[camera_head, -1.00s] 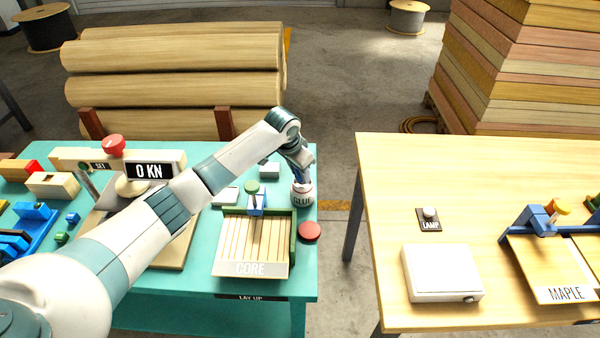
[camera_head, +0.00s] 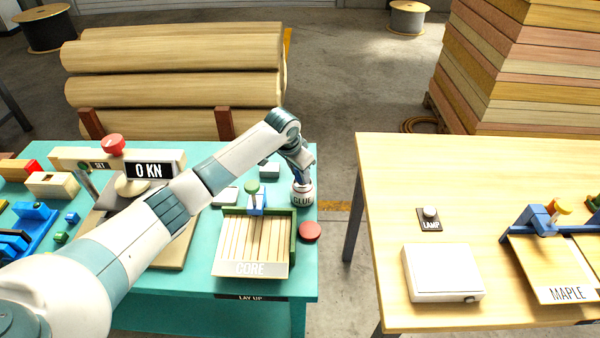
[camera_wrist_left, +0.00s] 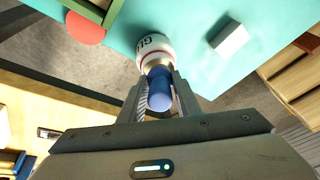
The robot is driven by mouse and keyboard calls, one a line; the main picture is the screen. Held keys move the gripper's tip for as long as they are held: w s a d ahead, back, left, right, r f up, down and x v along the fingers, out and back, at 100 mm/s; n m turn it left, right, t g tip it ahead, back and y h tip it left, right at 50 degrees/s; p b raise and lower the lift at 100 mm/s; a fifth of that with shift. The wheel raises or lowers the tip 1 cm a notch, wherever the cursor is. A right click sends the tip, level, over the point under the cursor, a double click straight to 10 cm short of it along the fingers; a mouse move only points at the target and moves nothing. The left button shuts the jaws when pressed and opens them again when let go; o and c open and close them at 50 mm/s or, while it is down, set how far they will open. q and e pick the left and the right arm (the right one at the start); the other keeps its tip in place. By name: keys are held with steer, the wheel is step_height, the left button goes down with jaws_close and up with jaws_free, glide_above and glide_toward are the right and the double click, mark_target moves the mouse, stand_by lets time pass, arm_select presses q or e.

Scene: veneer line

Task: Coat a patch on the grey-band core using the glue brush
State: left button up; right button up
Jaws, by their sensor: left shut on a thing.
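My left gripper (camera_wrist_left: 160,95) is shut on the blue handle of the glue brush (camera_wrist_left: 159,92). The brush points into the white glue pot (camera_wrist_left: 152,47), marked GLUE, and its lower end is hidden in the pot. In the head view the glue pot (camera_head: 302,194) stands near the right edge of the teal table, with my left gripper (camera_head: 303,176) just above it. The core tray (camera_head: 250,270), labelled CORE, holds light wooden strips to the left of the pot. I cannot make out a grey band on them. My right gripper is not in view.
A red button (camera_head: 310,231) sits right of the core tray. A blue clamp with a green knob (camera_head: 252,187) stands at the tray's back edge. A press reading 0 KN (camera_head: 150,170) is behind my left arm. A gap separates the teal table from the wooden table (camera_head: 390,180).

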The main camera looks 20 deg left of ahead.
arm_select(q)
steer(key=shift+f, duration=0.4)
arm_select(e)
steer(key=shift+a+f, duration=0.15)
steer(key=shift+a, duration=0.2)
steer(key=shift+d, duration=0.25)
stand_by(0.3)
arm_select(q)
steer(key=shift+r, duration=0.15)
step_height(320, 180, up, 7)
steer(key=p, duration=0.7)
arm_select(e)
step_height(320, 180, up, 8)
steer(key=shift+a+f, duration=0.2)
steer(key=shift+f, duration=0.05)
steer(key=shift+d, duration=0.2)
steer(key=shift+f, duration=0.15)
